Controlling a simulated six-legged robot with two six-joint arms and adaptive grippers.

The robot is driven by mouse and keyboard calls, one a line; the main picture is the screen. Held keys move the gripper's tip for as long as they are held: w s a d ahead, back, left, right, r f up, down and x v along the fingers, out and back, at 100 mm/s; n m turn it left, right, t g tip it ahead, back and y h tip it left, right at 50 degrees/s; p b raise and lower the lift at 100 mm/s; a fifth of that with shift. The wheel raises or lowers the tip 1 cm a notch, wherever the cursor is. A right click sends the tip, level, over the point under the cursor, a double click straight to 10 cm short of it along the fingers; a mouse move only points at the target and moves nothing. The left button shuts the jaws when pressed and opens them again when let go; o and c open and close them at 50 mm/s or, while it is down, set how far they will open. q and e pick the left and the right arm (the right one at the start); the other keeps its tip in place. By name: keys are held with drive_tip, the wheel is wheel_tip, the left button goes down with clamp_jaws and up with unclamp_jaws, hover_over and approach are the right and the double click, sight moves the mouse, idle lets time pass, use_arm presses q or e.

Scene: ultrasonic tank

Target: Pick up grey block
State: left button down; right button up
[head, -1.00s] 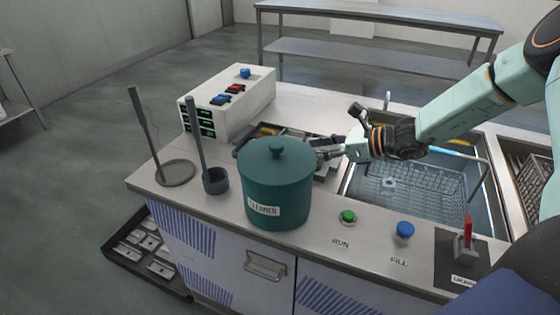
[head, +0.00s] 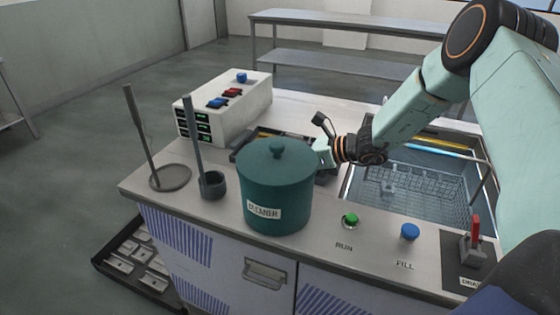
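My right gripper (head: 322,153) reaches in from the right, behind the green lidded pot labelled CLEANER (head: 276,187). My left gripper is not in view.
The water tank with a wire basket (head: 425,192) is right of the pot. A control box (head: 225,108) and two upright rods on bases (head: 170,178) (head: 212,184) stand at left. RUN (head: 350,220) and FILL (head: 410,232) buttons and a red-handled lever (head: 474,240) line the front.

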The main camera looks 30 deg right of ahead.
drive_tip(key=shift+d+f, duration=0.1)
drive_tip(key=shift+d, duration=0.05)
drive_tip(key=shift+w+a, duration=0.1)
drive_tip(key=shift+a, duration=0.1)
drive_tip(key=c, duration=0.3)
drive_tip(key=shift+d, duration=0.15)
clamp_jaws()
